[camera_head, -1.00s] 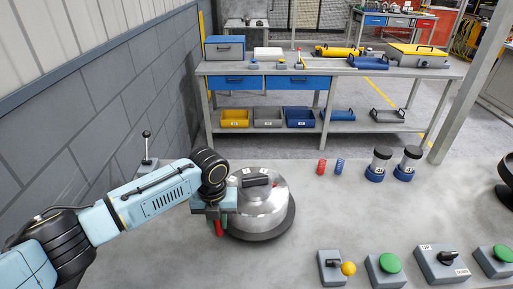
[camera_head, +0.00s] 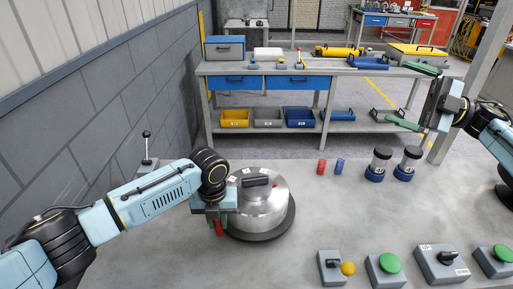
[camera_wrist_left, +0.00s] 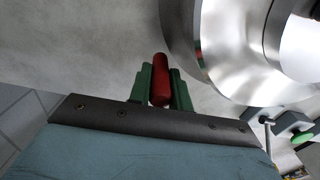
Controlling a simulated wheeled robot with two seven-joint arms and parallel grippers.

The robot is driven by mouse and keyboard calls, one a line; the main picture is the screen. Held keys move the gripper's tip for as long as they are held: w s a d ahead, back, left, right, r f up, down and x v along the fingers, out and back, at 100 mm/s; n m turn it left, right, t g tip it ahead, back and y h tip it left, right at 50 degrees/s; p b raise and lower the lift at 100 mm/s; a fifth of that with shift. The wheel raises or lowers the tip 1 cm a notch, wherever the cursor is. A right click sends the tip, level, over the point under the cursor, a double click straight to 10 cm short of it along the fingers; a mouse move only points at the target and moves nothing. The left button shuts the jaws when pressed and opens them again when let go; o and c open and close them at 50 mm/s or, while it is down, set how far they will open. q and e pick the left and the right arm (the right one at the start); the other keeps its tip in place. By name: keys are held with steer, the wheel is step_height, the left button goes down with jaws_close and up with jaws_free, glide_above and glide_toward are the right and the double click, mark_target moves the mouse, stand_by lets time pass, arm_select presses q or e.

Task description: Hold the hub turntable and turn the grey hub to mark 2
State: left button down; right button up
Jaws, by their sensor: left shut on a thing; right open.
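The hub turntable is a dark round base (camera_head: 265,237) on the grey bench. The shiny grey hub (camera_head: 262,210) sits on it, with a black bar grip (camera_head: 256,180) on top, small white labels and a red mark. The hub also shows in the left wrist view (camera_wrist_left: 222,55). My left gripper (camera_head: 217,222) is at the turntable's left side. Its green fingers (camera_wrist_left: 161,85) are shut on a red upright handle (camera_wrist_left: 160,75). My right gripper (camera_head: 416,96) is open and empty, raised at the upper right, well away from the hub.
A lever box (camera_head: 148,165) stands behind the left arm. Control boxes with a yellow knob (camera_head: 348,268) and green buttons (camera_head: 389,263) line the front. Bench between is clear.

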steer(key=s+a+r+n+g, duration=0.1)
steer(key=a+r+n+g, duration=0.15)
steer(key=a, duration=0.25)
steer(key=s+a+r+n+g, duration=0.1)
steer(key=a+n+g, duration=0.1)
steer(key=a+g, duration=0.25)
steer(key=n+t+h, duration=0.4)
steer(key=n+h, duration=0.3)
steer(key=h, duration=1.2)
glide_above(255, 177)
steer(key=s, duration=0.2)
step_height(255, 177, down, 20)
steer(key=f, duration=0.3)
steer(key=w+f, duration=0.1)
steer(key=f, duration=0.3)
steer(key=w+f, duration=0.1)
steer(key=f, duration=0.2)
steer(key=shift+f, duration=0.4)
steer(key=shift+c, duration=0.3)
